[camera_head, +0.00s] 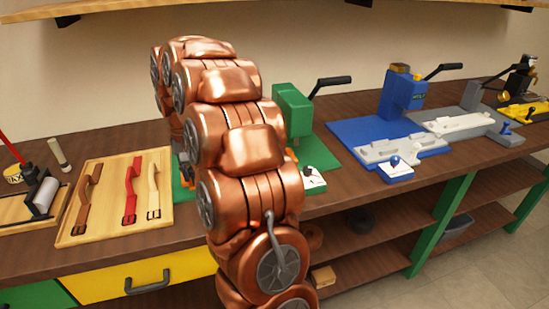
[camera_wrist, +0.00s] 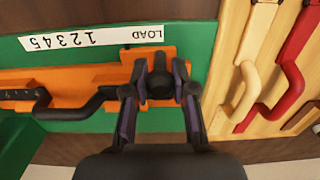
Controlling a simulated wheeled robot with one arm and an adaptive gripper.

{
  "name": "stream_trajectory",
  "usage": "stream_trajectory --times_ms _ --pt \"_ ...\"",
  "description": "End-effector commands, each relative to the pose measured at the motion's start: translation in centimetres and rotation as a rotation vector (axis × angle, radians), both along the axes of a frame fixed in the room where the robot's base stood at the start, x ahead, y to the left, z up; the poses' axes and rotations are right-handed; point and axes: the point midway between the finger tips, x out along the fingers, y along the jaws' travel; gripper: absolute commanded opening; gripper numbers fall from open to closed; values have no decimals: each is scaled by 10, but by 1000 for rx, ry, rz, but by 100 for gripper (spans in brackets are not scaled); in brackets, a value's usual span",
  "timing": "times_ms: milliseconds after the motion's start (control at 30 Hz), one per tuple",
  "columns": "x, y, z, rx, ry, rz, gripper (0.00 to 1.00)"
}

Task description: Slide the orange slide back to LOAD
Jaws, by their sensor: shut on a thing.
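In the wrist view my gripper (camera_wrist: 160,80) is shut on the dark round knob (camera_wrist: 159,88) of the orange slide (camera_wrist: 118,72). One finger lies on each side of the knob. The slide sits on a green base (camera_wrist: 190,35). A white label strip (camera_wrist: 110,36) runs along it, upside down in this view, with LOAD at its right end and the numbers 1 to 5 at its left. The knob is close to the LOAD end, slightly right of the word.
A bent dark handle (camera_wrist: 65,108) crosses the orange part left of my gripper. A wooden board (camera_head: 112,166) with brown, red and cream straps lies beside the green fixture (camera_head: 292,108). A blue fixture (camera_head: 403,92) stands farther right on the bench. A shelf hangs above.

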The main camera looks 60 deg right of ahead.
Motion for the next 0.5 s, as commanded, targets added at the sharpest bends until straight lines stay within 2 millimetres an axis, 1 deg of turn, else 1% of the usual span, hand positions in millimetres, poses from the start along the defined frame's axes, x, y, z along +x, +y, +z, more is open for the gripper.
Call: stream_trajectory --times_ms 200,500 --pt "8 10 1 0 -2 1 6" --pt "12 16 1 0 -2 2 6"
